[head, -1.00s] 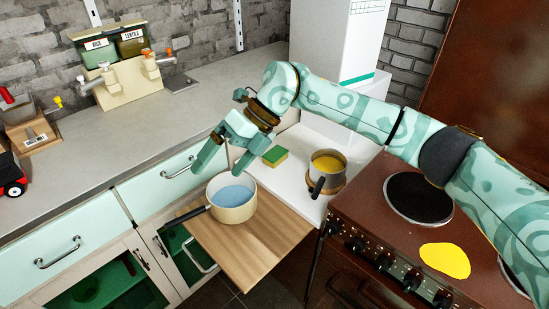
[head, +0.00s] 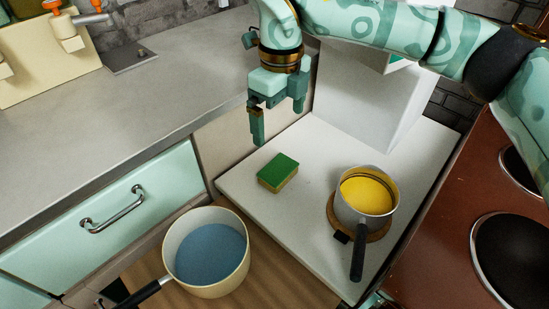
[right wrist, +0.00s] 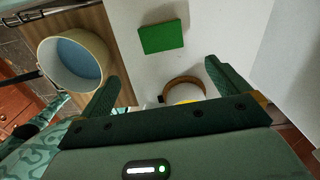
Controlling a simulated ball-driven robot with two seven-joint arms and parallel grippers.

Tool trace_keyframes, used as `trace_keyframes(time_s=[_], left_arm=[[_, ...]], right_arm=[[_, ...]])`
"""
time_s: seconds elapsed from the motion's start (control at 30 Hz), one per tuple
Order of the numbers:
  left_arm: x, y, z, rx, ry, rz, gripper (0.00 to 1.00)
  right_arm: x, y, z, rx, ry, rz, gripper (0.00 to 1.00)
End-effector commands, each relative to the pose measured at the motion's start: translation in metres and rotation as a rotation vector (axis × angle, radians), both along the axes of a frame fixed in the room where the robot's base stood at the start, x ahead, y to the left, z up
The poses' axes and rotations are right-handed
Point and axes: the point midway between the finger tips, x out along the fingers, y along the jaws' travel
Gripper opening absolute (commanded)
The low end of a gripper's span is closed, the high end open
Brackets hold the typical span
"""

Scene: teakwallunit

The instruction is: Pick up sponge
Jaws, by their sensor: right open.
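A sponge (head: 278,172) with a green top and yellow underside lies flat on the white counter, left of the pot of yellow liquid. It also shows as a green rectangle in the right wrist view (right wrist: 163,37), beyond my fingertips and between their lines. My right gripper (head: 278,120) points down with its fingers apart and empty. It is above and behind the sponge in the head view, not touching it. In the right wrist view my two fingers (right wrist: 163,80) are spread wide. My left gripper is not in view.
A pot of yellow liquid (head: 366,200) stands on a round wooden trivet (head: 379,236) to the sponge's right. A cream pot of blue liquid (head: 206,290) stands on a wooden board (head: 265,283), front left. A white box (head: 372,105) rises behind. White counter surrounds the sponge.

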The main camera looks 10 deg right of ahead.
Motion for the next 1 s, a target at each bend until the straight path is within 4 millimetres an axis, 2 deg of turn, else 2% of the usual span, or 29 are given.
trace_keyframes(time_s=[0.07, 0.2, 0.3, 0.43, 0.67, 0.87, 1.0], left_arm=[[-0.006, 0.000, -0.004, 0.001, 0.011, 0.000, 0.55], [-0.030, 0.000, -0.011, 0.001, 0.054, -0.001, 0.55], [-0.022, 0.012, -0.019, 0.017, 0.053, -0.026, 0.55], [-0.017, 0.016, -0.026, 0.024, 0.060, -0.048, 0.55], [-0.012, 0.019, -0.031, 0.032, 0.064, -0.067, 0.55], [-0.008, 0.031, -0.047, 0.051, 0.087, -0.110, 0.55], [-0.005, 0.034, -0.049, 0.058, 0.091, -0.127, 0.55]], right_arm=[[0.000, 0.000, -0.010, -0.001, 0.003, 0.001, 1.00], [0.001, -0.001, -0.045, 0.000, 0.009, 0.001, 1.00], [0.002, -0.001, -0.072, 0.001, 0.012, 0.000, 1.00], [0.001, -0.001, -0.099, 0.001, 0.010, 0.000, 1.00], [0.001, -0.001, -0.117, 0.001, 0.004, 0.000, 1.00], [0.003, -0.007, -0.154, 0.001, 0.011, -0.001, 1.00], [0.002, -0.006, -0.165, 0.001, 0.006, 0.001, 1.00]])
